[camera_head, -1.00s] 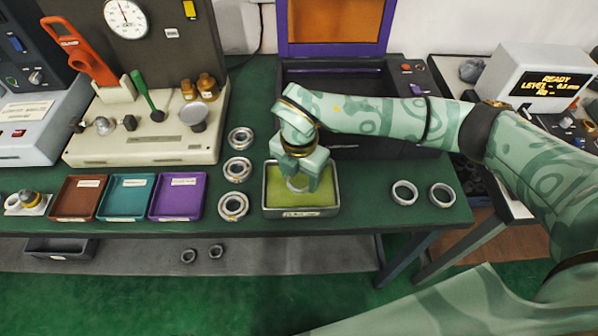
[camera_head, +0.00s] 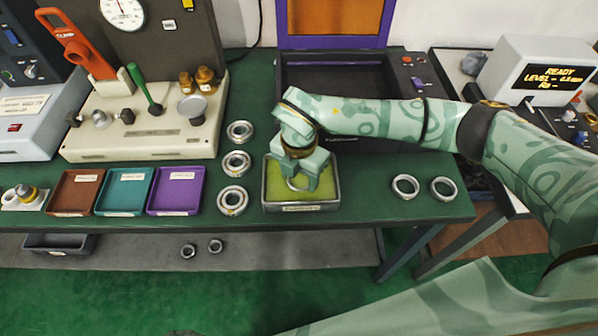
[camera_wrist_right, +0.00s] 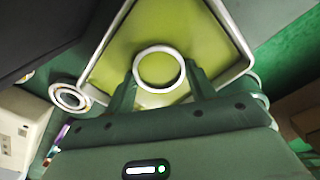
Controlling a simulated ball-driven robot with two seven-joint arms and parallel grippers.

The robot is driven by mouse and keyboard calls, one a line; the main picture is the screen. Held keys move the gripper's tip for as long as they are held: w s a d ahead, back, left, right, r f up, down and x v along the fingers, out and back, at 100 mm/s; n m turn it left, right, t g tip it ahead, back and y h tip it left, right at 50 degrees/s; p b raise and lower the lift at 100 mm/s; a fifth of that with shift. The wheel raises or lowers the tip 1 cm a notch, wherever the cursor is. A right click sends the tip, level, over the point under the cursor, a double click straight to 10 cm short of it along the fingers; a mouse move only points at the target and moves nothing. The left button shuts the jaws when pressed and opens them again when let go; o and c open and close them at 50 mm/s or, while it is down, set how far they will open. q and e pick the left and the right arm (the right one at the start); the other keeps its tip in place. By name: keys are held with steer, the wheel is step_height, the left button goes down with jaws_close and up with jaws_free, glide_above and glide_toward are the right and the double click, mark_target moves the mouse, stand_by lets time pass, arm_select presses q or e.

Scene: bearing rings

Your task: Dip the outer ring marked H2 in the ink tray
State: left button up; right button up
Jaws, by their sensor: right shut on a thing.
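The ink tray (camera_head: 332,191) is a metal-rimmed tray with a yellow-green pad, standing at the front of the green bench. My right gripper (camera_head: 299,184) points down over it and is shut on a pale metal ring. In the right wrist view the ring (camera_wrist_right: 160,91) sits between the two fingertips (camera_wrist_right: 160,78), over the yellow-green pad. I cannot tell whether the ring touches the pad. No H2 mark can be read on it. My left gripper is not in view.
Several bearings, one of them here (camera_head: 233,200), stand in a column left of the tray. Two loose rings (camera_head: 405,187) lie to the right. Brown, teal and purple trays (camera_head: 176,212) are further left. A dark open box (camera_head: 335,146) is behind the ink tray.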

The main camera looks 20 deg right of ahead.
steer(key=shift+f, duration=0.8)
steer(key=shift+r, duration=0.2)
stand_by(1.3)
step_height(320, 180, up, 8)
steer(key=p, duration=0.7)
steer(key=shift+r, duration=0.2)
steer(key=shift+f, duration=0.1)
stand_by(1.1)
